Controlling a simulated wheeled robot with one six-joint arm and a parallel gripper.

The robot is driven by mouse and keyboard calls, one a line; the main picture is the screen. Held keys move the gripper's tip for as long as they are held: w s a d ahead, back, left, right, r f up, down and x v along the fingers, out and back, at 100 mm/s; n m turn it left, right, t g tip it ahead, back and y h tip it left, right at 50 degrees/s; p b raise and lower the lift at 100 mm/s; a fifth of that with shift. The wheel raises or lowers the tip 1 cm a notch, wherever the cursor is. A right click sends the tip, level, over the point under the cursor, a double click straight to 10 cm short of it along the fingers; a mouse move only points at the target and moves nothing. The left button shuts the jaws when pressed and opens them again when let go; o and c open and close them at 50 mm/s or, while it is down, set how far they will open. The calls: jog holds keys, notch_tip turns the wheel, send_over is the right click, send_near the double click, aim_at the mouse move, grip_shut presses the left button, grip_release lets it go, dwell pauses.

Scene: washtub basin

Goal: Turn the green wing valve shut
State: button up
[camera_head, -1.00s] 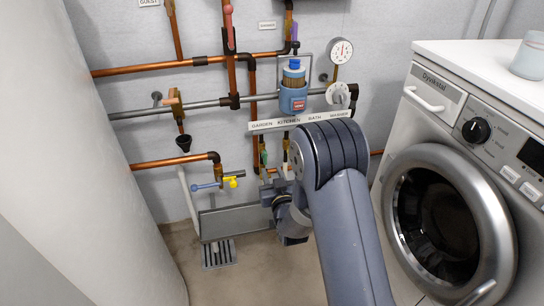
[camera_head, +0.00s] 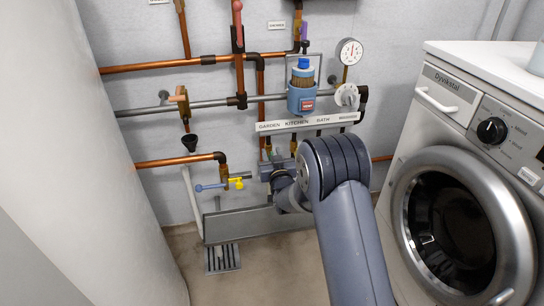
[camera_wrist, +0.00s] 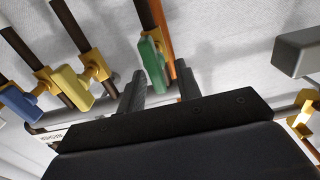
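The green wing valve (camera_wrist: 153,65) is at the upper middle of the wrist view, on a brass body beside a copper-coloured pipe. Its wing lies roughly along the pipe. My gripper (camera_wrist: 159,84) is open, with its two dark fingers pointing at the valve. The green wing is in line with the gap between the fingertips. I cannot tell whether its lower end is between them, and no grip shows. In the head view my wrist (camera_head: 284,188) is below the label strip (camera_head: 305,122), and I cannot make out the green wing there.
Yellow (camera_wrist: 72,88) and blue (camera_wrist: 20,103) wing valves are left of the green one in the wrist view. A grey block (camera_wrist: 298,52) is at the right. In the head view, a blue-and-yellow valve (camera_head: 222,184) is left of my wrist. A washing machine (camera_head: 455,190) stands right.

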grip_shut()
dwell(0.3)
jog(key=shift+d+m, duration=0.1)
jog(key=shift+m, duration=0.3)
jog(key=m, duration=0.2)
jog(key=shift+w+d+m, duration=0.1)
jog(key=shift+d+m, duration=0.1)
jog(key=shift+m, duration=0.1)
jog(key=m, duration=0.6)
jog(key=d+f+m, duration=0.1)
jog(key=m, duration=0.2)
jog(key=shift+w+d, duration=0.1)
jog(key=shift+w, duration=0.05)
jog(key=m, duration=0.2)
jog(key=f+m, duration=0.1)
jog(key=m, duration=0.2)
jog(key=shift+d+m, duration=0.1)
jog(key=shift+m, duration=0.2)
